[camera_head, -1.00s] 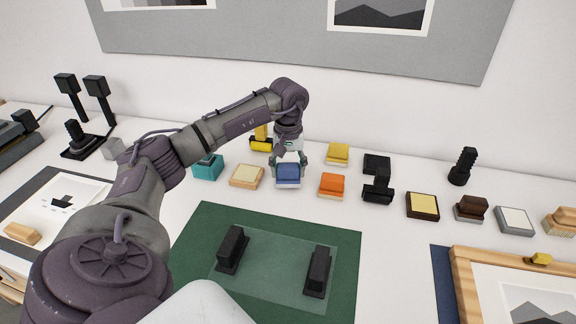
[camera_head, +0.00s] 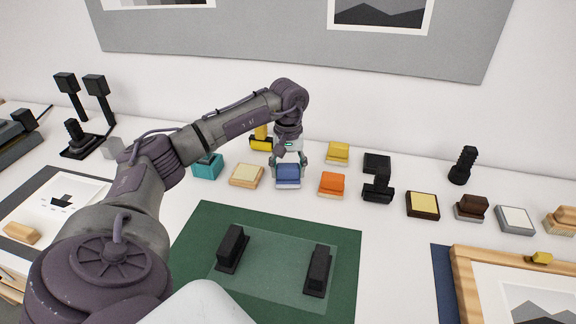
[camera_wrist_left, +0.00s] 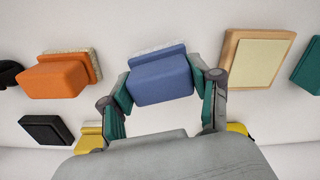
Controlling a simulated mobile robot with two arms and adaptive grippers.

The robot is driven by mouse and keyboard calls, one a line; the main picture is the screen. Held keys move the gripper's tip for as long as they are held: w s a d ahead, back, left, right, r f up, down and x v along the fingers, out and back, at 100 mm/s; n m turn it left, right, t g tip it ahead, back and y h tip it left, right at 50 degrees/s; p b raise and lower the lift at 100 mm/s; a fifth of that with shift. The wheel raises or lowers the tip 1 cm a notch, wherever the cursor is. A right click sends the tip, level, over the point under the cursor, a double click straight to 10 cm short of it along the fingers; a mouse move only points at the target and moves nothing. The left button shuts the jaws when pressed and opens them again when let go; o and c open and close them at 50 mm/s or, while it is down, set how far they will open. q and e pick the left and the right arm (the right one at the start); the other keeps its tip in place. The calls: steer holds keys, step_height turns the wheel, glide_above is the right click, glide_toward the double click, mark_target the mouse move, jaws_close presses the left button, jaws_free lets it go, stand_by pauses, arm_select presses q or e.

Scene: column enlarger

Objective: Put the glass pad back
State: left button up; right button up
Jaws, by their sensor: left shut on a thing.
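A blue-topped pad with a pale base (camera_head: 288,176) stands on the white table in the row of pads. It also shows in the left wrist view (camera_wrist_left: 160,80), between the fingers. My left gripper (camera_head: 288,163) reaches down from above and is shut on this blue pad, with a finger against each side. In the left wrist view the gripper (camera_wrist_left: 163,100) shows both teal finger pads touching it. The pad looks upright and at table level. Which pad is the glass pad is not marked. A clear glass sheet (camera_head: 275,268) with two black handles lies on the green mat (camera_head: 205,228).
An orange pad (camera_head: 332,184) is close on the right, and a cream-topped wooden block (camera_head: 246,175) on the left. A yellow pad (camera_head: 338,153) stands behind. A black handled tool (camera_head: 378,187) and a wooden frame (camera_head: 465,290) are further right.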

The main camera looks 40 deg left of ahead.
arm_select(q)
steer(key=shift+f+b, duration=0.3)
steer(key=shift+f, duration=0.15)
stand_by(0.3)
steer(key=o, duration=1.2)
steer(key=shift+r, duration=0.1)
steer(key=shift+r+p, duration=2.85)
steer(key=shift+r, duration=1.1)
